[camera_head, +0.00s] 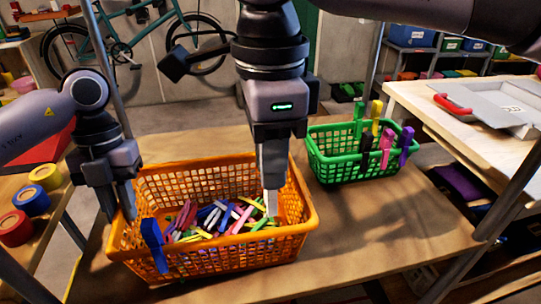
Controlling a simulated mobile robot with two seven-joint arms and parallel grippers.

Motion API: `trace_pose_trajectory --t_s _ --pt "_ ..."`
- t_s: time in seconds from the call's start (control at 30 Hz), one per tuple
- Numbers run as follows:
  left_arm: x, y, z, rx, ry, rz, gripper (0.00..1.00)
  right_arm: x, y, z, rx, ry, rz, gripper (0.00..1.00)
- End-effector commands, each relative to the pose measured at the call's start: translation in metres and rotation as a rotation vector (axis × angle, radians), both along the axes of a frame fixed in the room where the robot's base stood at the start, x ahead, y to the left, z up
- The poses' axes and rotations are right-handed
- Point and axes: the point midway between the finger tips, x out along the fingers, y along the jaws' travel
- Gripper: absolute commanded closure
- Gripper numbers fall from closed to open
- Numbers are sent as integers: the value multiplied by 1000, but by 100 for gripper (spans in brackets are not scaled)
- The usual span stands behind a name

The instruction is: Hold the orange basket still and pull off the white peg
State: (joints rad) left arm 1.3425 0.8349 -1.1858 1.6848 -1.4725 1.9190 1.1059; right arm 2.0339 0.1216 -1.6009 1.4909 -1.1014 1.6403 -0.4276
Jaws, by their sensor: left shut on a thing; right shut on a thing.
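The orange basket (240,252) stands on the wooden table and holds a loose pile of coloured pegs. My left gripper (124,208) is shut on the basket's left rim. My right gripper (271,192) points down inside the basket's right part and is shut on a whitish piece, which looks like the white peg (271,205). It is just above the pile; its lower end lies close to other pegs, and I cannot tell if it touches them. The fingers hide part of it. A blue peg (154,246) is clipped on the basket's front left rim.
A green basket (335,170) with several pegs on its rim stands behind and right. A lighter table (455,125) with a grey case is at the right. Coloured rolls (33,200) lie at the left. The table right of the orange basket is clear.

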Motion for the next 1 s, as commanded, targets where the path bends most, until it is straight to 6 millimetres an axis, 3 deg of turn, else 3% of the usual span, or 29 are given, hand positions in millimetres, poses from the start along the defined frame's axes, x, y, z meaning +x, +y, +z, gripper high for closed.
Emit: trace_pose_trajectory --t_s 0.13,0.17,0.23,0.63,1.0 --pt "0 0 0 0 0 0 100 0 0 0 0 0 0 100" --pt "0 0 0 0 0 0 70 0 0 0 0 0 0 100" --pt "0 0 0 0 0 0 50 0 0 0 0 0 0 100" --pt "2 0 7 0 -2 1 50 0 0 0 0 0 0 100" --pt "17 4 65 1 -5 1 50 0 0 0 0 0 0 100"
